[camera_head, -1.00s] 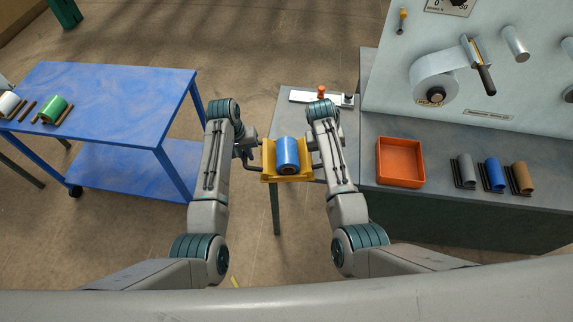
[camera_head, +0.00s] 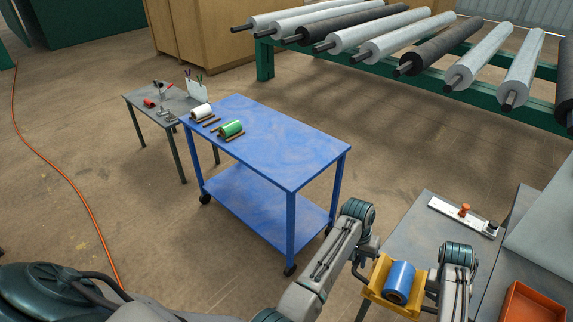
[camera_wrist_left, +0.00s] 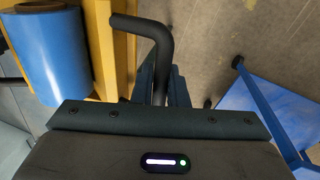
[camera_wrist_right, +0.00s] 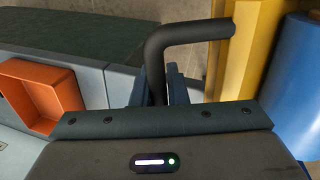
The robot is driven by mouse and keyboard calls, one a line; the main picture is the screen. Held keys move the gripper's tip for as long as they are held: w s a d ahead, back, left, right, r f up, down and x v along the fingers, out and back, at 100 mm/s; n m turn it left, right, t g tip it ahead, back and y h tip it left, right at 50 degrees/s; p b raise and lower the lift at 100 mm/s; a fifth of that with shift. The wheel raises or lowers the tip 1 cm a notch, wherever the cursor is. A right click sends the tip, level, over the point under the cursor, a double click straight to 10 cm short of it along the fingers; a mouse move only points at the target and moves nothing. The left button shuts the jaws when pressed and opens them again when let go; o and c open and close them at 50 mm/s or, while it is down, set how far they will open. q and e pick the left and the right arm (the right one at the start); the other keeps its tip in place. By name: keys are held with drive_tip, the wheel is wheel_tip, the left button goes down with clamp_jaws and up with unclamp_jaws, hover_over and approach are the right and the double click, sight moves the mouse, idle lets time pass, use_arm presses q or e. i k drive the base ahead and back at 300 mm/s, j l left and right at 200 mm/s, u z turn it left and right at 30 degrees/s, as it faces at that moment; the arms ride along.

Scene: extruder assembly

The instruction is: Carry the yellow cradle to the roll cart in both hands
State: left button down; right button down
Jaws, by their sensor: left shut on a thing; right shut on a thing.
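The yellow cradle (camera_head: 377,276) holds a blue roll (camera_head: 399,282) and is held between my two arms at the lower right of the head view. My left gripper (camera_wrist_left: 161,88) is shut on the black bent handle (camera_wrist_left: 152,32) on one side of the cradle. My right gripper (camera_wrist_right: 160,88) is shut on the matching black handle (camera_wrist_right: 190,34) on the other side. The blue roll cart (camera_head: 270,140) stands ahead and to the left, apart from the cradle. A white roll (camera_head: 201,111) and a green roll (camera_head: 231,129) sit at its far left end.
The near and right part of the cart top is bare. A grey table (camera_head: 420,225) with a white plate tool (camera_head: 463,216) lies right, beside an orange bin (camera_head: 530,305). A small grey table (camera_head: 165,105) stands behind the cart. A rack of large rolls (camera_head: 430,50) is at the back.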

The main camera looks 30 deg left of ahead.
sight(314, 152)
drive_tip(key=i+j, duration=1.6)
drive_tip(key=j, duration=0.55)
drive_tip(key=i+j, duration=0.1)
drive_tip(key=j, duration=0.35)
